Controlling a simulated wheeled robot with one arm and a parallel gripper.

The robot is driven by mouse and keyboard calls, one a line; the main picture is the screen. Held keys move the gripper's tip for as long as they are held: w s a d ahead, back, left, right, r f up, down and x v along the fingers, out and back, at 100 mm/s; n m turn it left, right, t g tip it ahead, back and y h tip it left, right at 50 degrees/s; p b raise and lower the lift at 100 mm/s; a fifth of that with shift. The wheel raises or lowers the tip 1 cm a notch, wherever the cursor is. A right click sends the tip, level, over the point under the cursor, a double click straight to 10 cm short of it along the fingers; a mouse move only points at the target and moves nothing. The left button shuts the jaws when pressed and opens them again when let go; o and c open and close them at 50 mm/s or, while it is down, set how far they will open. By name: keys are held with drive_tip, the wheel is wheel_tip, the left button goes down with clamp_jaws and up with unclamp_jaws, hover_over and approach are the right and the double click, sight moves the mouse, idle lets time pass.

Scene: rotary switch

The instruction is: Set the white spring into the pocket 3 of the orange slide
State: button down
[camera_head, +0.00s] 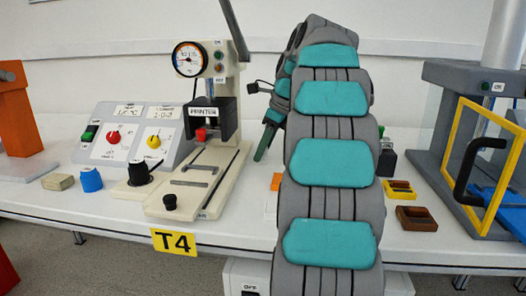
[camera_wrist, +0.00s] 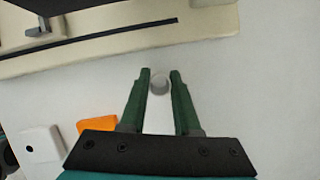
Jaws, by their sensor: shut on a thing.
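A small white round piece, which looks like the white spring (camera_wrist: 159,85), is between the tips of my gripper (camera_wrist: 160,78) in the wrist view. The green fingers are shut on it, over a bare white stretch of table. In the head view one green finger of my gripper (camera_head: 265,142) shows left of my arm; the spring is hidden there. An orange piece (camera_wrist: 97,124), perhaps the orange slide, lies left of my fingers, partly covered by the gripper body. An orange edge (camera_head: 276,181) also shows beside my arm in the head view. No pockets can be made out.
A cream press with a gauge (camera_head: 190,59) and long base (camera_head: 213,170) stands left of my arm. A control panel (camera_head: 130,137), blue knob (camera_head: 90,180) and black knob (camera_head: 139,172) are further left.

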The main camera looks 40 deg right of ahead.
drive_tip(key=shift+f, duration=0.1)
drive_tip(key=c, duration=1)
unclamp_jaws()
drive_tip(key=o, duration=0.4)
drive_tip(key=shift+c, duration=0.2)
